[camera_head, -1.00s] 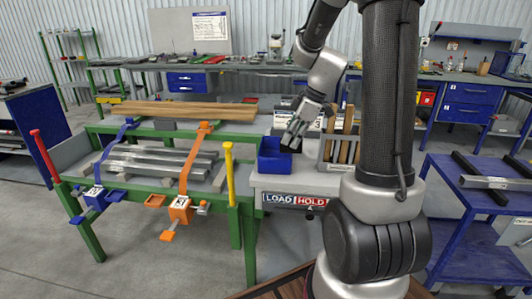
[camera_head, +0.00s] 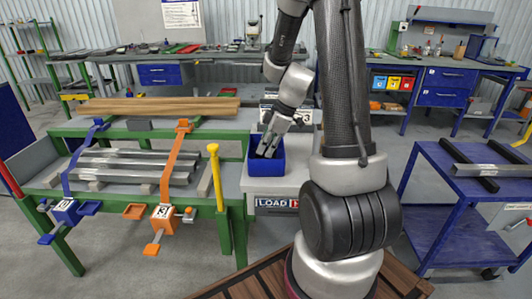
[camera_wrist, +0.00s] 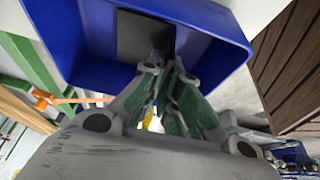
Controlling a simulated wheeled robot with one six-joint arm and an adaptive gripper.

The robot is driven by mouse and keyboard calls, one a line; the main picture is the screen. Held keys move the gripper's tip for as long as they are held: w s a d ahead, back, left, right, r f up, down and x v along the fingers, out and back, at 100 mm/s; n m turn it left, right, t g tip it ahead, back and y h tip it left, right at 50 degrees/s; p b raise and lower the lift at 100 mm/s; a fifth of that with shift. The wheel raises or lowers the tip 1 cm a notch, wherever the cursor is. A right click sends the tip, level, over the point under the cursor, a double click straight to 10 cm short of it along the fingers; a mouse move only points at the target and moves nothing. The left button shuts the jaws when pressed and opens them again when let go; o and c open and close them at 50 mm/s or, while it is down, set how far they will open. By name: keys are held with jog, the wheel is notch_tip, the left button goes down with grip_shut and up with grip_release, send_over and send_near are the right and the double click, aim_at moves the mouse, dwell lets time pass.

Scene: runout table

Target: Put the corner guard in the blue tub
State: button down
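The blue tub (camera_head: 267,169) stands on the grey table end above the LOAD/HOLD label. My gripper (camera_head: 267,151) points down into its mouth. In the wrist view the tub (camera_wrist: 82,48) fills the top, and my gripper's fingers (camera_wrist: 167,63) come close together with a small gap. A dark grey angled piece, which looks like the corner guard (camera_wrist: 140,35), sits at the fingertips inside the tub outline. My gripper appears shut on it. Whether the guard touches the tub floor cannot be told.
Left of the tub is a green frame with metal bars (camera_head: 135,165), an orange strap (camera_head: 180,150) and a yellow post (camera_head: 215,175). A blue cart (camera_head: 450,215) stands at the right. Wooden planks (camera_head: 160,107) lie behind.

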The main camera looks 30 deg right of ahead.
jog(key=shift+f, duration=0.75)
jog(key=shift+f, duration=0.15)
jog(key=c, duration=1.6)
grip_release()
jog(key=shift+c, duration=0.2)
jog(key=v, duration=1.2)
jog(key=s+a+r+m+t+h, duration=0.1)
jog(key=s+a+r+m, duration=0.3)
jog(key=s, duration=0.5)
jog(key=s+a+r+m+h, duration=0.3)
jog(key=s+r+m, duration=0.3)
jog(key=s, duration=0.4)
jog(key=shift+a+m+t, duration=0.4)
jog(key=shift+m, duration=0.5)
